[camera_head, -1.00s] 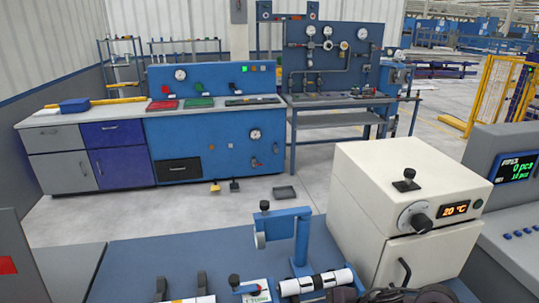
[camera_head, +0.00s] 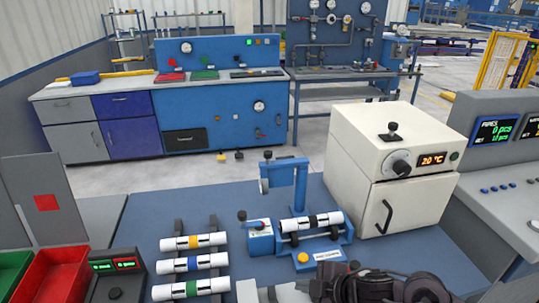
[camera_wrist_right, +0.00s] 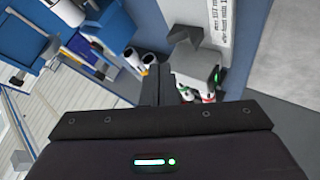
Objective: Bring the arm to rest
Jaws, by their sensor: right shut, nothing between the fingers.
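My right gripper (camera_head: 335,280) is at the bottom edge of the head view, dark and seen from above, in front of the blue pipe stand. Its fingertips are hard to make out there. In the right wrist view the fingers (camera_wrist_right: 155,88) are together with nothing between them. The blue stand (camera_head: 318,255) holds a white pipe with dark bands (camera_head: 310,222), lying level and apart from the gripper. My left gripper is not in view.
A rack left of the stand holds white pipes with a yellow band (camera_head: 194,241), a blue band (camera_head: 194,263) and a green band (camera_head: 190,288). A cream oven (camera_head: 375,140) stands behind right. Blue table (camera_head: 150,215) is bare behind the rack.

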